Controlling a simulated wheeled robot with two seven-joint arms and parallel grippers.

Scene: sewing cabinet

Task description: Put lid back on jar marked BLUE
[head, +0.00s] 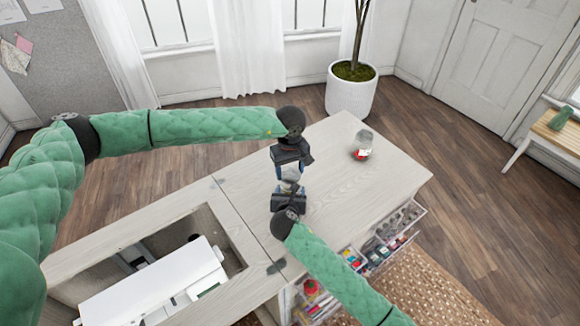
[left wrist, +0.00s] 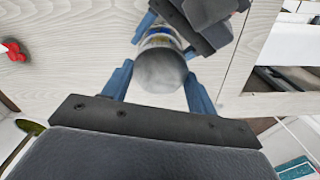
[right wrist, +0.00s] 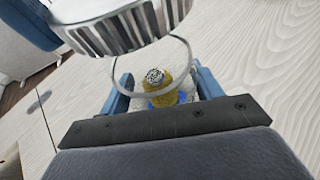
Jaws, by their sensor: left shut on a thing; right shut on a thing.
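A clear glass jar (right wrist: 185,90) shows in the right wrist view with its mouth open, a yellow spool and something blue inside. My right gripper (head: 288,188) is shut on this jar over the cabinet top. My left gripper (head: 290,168) is shut on a round silver lid (left wrist: 161,70), held just above the jar. The lid's ribbed edge (right wrist: 115,30) looks tilted to the jar's rim in the right wrist view; I cannot tell whether they touch. A blue and yellow patch shows beneath the lid in the left wrist view. No label text is readable.
Another jar (head: 362,145) with red in it stands at the right of the cabinet top (head: 330,190). A white sewing machine (head: 155,285) lies in the recess at left. Open drawers (head: 400,225) with supplies stick out at the front right.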

